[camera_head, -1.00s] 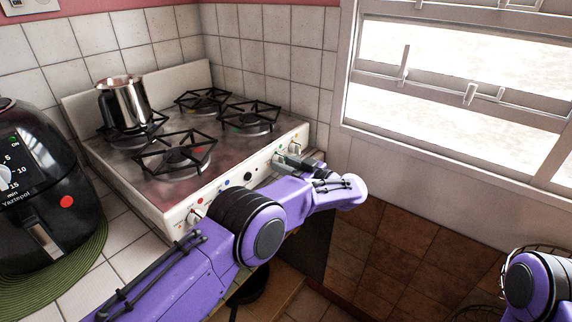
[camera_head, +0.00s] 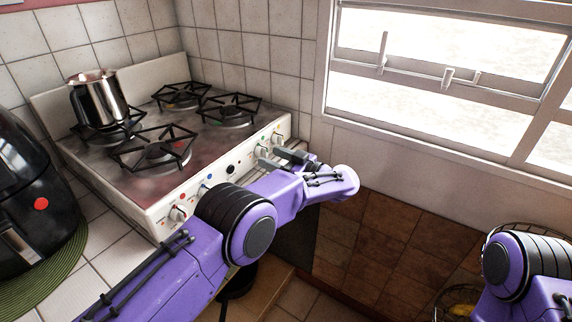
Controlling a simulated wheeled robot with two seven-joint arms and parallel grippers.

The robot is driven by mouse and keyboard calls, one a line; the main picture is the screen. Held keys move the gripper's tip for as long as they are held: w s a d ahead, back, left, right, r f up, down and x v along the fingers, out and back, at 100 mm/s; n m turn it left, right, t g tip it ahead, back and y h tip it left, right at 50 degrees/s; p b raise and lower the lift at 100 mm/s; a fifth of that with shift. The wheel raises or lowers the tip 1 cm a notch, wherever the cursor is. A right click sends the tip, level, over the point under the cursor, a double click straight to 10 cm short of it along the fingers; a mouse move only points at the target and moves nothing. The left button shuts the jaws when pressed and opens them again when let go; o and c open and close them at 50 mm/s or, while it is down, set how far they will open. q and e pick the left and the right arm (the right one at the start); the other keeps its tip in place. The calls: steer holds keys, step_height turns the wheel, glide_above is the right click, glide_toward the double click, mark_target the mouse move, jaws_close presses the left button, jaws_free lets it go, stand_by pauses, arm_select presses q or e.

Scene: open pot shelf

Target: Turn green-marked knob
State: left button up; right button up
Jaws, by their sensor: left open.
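The stove's white front panel (camera_head: 160,222) carries a row of knobs with small coloured dots above them. The red-marked knob (camera_head: 177,212) is at the near left end, and the blue-marked one (camera_head: 204,191) comes after it. The green-marked knob (camera_head: 262,151) appears to be one of the two at the far right end; its dot is too small to be sure. My left gripper (camera_head: 277,157) is open, its grey fingers pointing at the panel beside this knob. I cannot tell whether they touch it. My right gripper is out of view; only part of that arm shows at lower right.
A steel pot (camera_head: 98,98) stands on the back left burner. A black air fryer (camera_head: 35,195) sits on a green mat (camera_head: 45,288) at the left. A window (camera_head: 440,80) fills the upper right. A wire basket (camera_head: 460,300) is at the lower right.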

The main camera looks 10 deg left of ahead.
arm_select(q)
steer(key=b+v, duration=0.3)
steer(key=v, duration=0.5)
steer(key=shift+d, duration=0.2)
steer(key=shift+s, duration=0.1)
